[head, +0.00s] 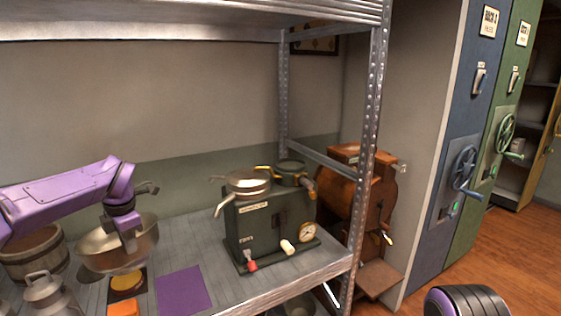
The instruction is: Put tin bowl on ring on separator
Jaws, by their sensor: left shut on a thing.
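The tin bowl (92,262) is a wide metal bowl at the lower left, with my left gripper (128,238) shut on its rim. It hangs tilted over the shelf, left of the separator. The separator (262,232) is a dark green box with a gauge, knobs and a label, standing at the shelf's right end. A shiny metal pan with a spout (248,184) sits on its top left. A dark round fitting with yellow handles (291,170) is at its top right; I cannot tell which part is the ring. My right gripper is not in view.
A wooden bucket (35,258) and a metal milk can (50,294) stand at left. A purple mat (184,290), a yellow round item (127,282) and an orange block (123,309) lie in front. A metal post (366,140) rises right of the separator.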

